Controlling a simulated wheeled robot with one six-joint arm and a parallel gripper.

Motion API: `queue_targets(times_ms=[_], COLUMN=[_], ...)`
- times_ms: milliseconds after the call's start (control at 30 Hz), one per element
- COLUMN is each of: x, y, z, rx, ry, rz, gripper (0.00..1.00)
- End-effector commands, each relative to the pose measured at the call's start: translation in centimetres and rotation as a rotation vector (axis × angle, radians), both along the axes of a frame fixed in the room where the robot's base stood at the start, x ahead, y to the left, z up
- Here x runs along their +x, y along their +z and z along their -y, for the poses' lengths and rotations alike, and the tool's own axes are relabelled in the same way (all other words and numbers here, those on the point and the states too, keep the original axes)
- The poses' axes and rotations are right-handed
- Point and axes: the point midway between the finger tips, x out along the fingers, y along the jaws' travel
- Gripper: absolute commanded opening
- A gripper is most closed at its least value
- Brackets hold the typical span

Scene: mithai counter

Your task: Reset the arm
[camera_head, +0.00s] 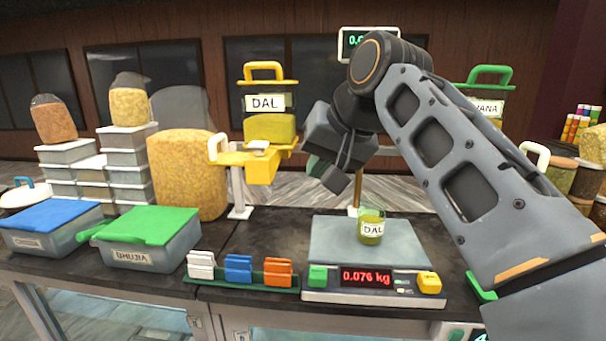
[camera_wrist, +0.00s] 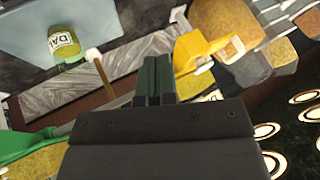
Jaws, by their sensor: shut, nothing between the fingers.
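My gripper (camera_head: 325,176) hangs in the air above and to the left of the scale, its fingers shut and empty. In the wrist view its two dark green fingers (camera_wrist: 153,80) lie side by side, with nothing between them. My arm rises from the right, bends at the top and comes down to the gripper. A small DAL cup (camera_head: 371,227) with yellow-green contents stands upright on the scale plate (camera_head: 330,241), below and right of the gripper. It also shows in the wrist view (camera_wrist: 66,50). The scale display (camera_head: 366,278) reads 0.076 kg.
A yellow DAL dispenser (camera_head: 270,128) and its yellow spout (camera_head: 262,168) stand just left of the gripper. A blue-lidded box (camera_head: 52,214) and a green-lidded BHUJIA box (camera_head: 150,225) sit at left. White, blue and orange clips (camera_head: 238,268) line the front edge.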

Motion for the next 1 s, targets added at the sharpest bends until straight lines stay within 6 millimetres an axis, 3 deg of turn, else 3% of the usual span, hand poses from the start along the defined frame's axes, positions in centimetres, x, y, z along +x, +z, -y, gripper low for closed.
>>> queue_targets(times_ms=[267,467,533,800,1000], x=[1.5,1.3,0.8,-4.9,-9.5], y=[-5.3,-11.1,-14.1,-27.1,-33.4], z=[1.0,3.2,4.4,10.1,12.7], rx=[-0.072,-0.152,-0.191,-0.347,-0.398], ry=[-0.007,-0.023,-0.03,-0.055,-0.085], rz=[0.0,-0.008,-0.014,-0.06,-0.11], gripper=[0.0,0.0,0.0,0.0,0.0])
